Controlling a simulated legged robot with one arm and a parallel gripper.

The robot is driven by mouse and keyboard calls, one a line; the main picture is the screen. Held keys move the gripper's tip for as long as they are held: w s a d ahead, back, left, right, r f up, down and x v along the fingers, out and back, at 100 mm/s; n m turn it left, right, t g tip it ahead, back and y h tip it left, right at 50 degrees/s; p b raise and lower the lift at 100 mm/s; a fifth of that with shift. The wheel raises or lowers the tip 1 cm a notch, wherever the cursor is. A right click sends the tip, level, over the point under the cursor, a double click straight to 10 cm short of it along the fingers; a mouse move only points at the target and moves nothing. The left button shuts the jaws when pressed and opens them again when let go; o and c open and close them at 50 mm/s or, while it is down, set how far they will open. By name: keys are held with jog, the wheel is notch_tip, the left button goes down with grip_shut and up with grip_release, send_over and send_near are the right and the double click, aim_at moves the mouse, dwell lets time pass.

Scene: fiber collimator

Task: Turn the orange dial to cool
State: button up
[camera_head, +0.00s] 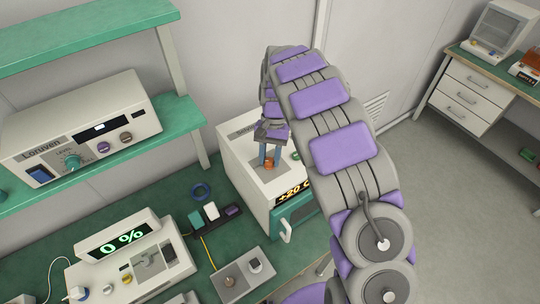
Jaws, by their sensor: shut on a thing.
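The orange dial (270,162) sits on the top face of a white box-shaped unit (238,165) with a green front door (292,213). An orange display (293,192) on the unit's front reads "+20 C", with its right end cut off by my arm. My gripper (269,154) points down from above, its two blue-grey fingers on either side of the dial. The fingers are shut on the dial and hide part of it. My arm hides the right side of the unit.
A Loruven unit (80,128) is on the shelf at left. A drawer cabinet (470,90) stands at far right, past open floor.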

jog(key=shift+w, duration=0.1)
dwell(0.4)
jog(key=o, duration=1)
jog(key=shift+a, duration=0.1)
jog(key=p+v, duration=0.7)
jog(key=v, duration=1)
jog(key=shift+w+a+r, duration=0.1)
jog(key=shift+r, duration=0.05)
